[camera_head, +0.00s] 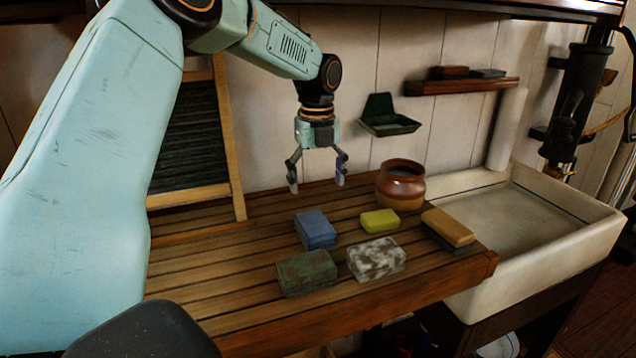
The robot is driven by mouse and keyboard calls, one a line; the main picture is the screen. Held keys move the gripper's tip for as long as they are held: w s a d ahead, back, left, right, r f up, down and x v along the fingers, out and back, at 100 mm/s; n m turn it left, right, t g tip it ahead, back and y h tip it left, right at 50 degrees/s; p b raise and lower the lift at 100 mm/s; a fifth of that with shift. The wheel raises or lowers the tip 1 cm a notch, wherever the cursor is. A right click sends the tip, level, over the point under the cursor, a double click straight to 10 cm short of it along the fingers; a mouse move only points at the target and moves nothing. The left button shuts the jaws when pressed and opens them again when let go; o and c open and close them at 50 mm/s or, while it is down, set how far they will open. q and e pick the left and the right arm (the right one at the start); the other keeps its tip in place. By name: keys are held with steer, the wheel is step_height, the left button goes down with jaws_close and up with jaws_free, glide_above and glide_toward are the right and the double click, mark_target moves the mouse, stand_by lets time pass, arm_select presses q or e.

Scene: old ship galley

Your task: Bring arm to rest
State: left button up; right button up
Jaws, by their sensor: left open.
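My left gripper (317,184) hangs pointing down above the slatted wooden counter (215,262), open and empty. My left arm (285,45) reaches in from the upper left, in front of the wall. Below and in front of the gripper lie a blue block (315,229), a yellow sponge (380,220), a dark green block (306,272) and a mottled white-grey block (376,258). The gripper is apart from all of them. My right gripper is not in view.
A brown glazed pot (401,184) stands right of the gripper. A tan-and-dark brush or block (448,228) lies near the white sink (575,242). A green wall dish (388,121), a small shelf (463,86) and a framed washboard (190,140) are behind. The counter's left part is clear.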

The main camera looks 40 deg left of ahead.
mark_target(316, 222)
arm_select(q)
steer(key=f, duration=1.2)
steer(key=shift+a+p, duration=0.2)
steer(key=shift+p, duration=0.1)
steer(key=shift+r, duration=0.95)
steer(key=shift+s+d+r, duration=0.1)
steer(key=shift+d+r, duration=0.05)
steer(key=shift+r, duration=0.3)
steer(key=shift+f, duration=0.2)
